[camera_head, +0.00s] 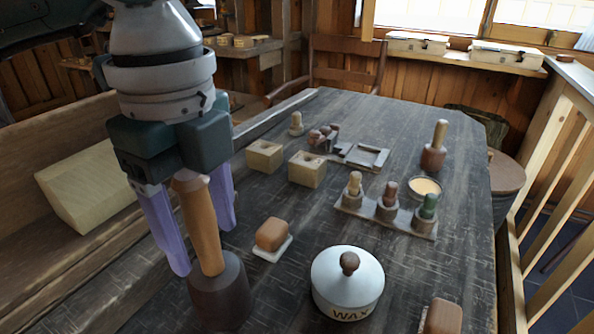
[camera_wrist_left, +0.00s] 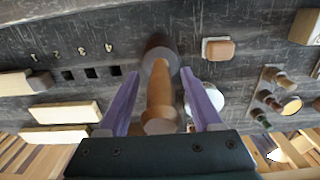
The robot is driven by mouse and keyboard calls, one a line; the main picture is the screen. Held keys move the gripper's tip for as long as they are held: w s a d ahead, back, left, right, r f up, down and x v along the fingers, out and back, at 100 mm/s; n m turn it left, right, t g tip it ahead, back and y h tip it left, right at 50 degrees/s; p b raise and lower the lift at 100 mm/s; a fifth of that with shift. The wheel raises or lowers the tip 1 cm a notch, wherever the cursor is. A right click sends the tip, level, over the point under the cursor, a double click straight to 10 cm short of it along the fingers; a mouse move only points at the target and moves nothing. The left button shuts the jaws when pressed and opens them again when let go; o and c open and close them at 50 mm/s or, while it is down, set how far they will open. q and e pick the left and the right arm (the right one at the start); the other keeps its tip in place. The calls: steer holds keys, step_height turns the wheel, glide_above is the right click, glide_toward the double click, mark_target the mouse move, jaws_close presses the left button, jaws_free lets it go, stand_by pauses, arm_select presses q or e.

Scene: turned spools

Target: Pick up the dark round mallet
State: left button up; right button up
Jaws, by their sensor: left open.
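The dark round mallet (camera_head: 220,292) stands head down on the dark table, its brown wooden handle (camera_head: 200,228) pointing up. My left gripper (camera_head: 204,250) is open, pointing down, with its two purple fingers on either side of the handle. In the left wrist view, the mallet's handle (camera_wrist_left: 161,95) runs between the spread fingers (camera_wrist_left: 160,73), with a gap visible on each side. The dark head (camera_wrist_left: 158,54) lies beyond the fingertips. My right gripper is not in view.
A white WAX pot (camera_head: 348,285) stands right of the mallet, and a brown block on a pale base (camera_head: 271,235) sits behind it. A spool rack (camera_head: 386,214), wooden blocks (camera_head: 307,170) and a smaller reddish mallet (camera_head: 433,157) stand farther back. A brown block (camera_head: 443,317) is at the front right.

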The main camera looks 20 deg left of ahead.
arm_select(q)
steer(key=shift+f, duration=0.6)
jaws_close()
steer(key=shift+r, duration=0.1)
stand_by(0.3)
